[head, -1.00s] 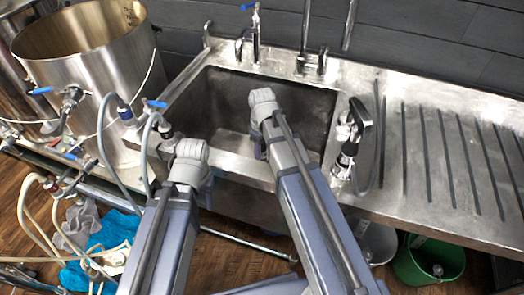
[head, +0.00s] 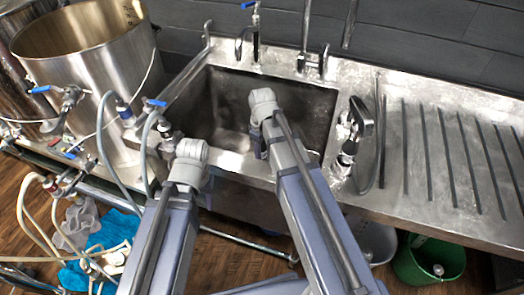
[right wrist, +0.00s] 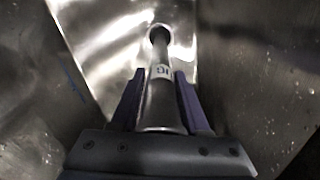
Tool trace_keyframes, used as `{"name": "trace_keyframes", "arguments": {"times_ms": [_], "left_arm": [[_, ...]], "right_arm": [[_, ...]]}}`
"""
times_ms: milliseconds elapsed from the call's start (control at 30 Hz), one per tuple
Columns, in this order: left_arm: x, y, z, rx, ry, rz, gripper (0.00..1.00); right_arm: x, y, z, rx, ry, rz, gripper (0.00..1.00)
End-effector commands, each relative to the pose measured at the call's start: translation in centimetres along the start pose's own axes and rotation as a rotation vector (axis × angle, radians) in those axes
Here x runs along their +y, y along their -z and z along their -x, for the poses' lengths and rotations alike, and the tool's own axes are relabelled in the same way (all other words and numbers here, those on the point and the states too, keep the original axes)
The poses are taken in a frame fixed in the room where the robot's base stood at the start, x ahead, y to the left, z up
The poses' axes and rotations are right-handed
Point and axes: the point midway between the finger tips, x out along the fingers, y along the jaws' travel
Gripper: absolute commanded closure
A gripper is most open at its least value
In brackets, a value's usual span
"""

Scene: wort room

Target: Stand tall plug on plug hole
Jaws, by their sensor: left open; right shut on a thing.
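The tall plug (right wrist: 160,98) is a metal tube with a small label, seen in the right wrist view. My right gripper (right wrist: 160,88) is shut on it, one finger on each side. The plug points away from the gripper toward the sink floor. A dark round spot with a bright rim, likely the plug hole (right wrist: 159,34), shows at its far end; I cannot tell whether they touch. In the head view the right arm reaches into the sink (head: 212,112), and its gripper is hidden. My left arm ends in front of the sink's left corner; its gripper is not visible.
Taps (head: 312,66) stand along the sink's back edge. A spray handle (head: 357,120) is at its right rim, beside a ribbed drainboard (head: 440,150). A large steel kettle (head: 85,75) with valves and hoses stands left. A green bucket (head: 428,262) is below.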

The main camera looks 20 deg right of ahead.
Motion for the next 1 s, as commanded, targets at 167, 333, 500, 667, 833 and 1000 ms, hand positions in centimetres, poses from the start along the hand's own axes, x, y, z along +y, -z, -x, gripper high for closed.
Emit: {"name": "trace_keyframes", "arguments": {"times_ms": [167, 333, 500, 667, 833, 1000], "left_arm": [[0.0, 0.0, 0.0, 0.0, 0.0, 0.0, 0.5], [0.0, 0.0, 0.0, 0.0, 0.0, 0.0, 0.5], [0.0, 0.0, 0.0, 0.0, 0.0, 0.0, 0.5], [0.0, 0.0, 0.0, 0.0, 0.0, 0.0, 0.5], [-0.1, 0.0, 0.7, 0.0, 0.0, 0.0, 0.5], [-0.2, -0.1, 2.2, 0.0, 0.0, 0.0, 0.5]], "right_arm": [[0.0, 0.0, 0.0, 0.0, 0.0, 0.0, 0.46], [0.0, 0.0, 0.0, 0.0, 0.0, 0.0, 0.26], [0.0, 0.0, 0.0, 0.0, 0.0, 0.0, 0.2], [0.0, 0.0, 0.0, 0.0, 0.0, 0.0, 0.2], [0.0, 0.0, 0.7, 0.0, 0.0, 0.0, 0.2], [0.0, 0.0, 2.2, 0.0, 0.0, 0.0, 0.2]]}}
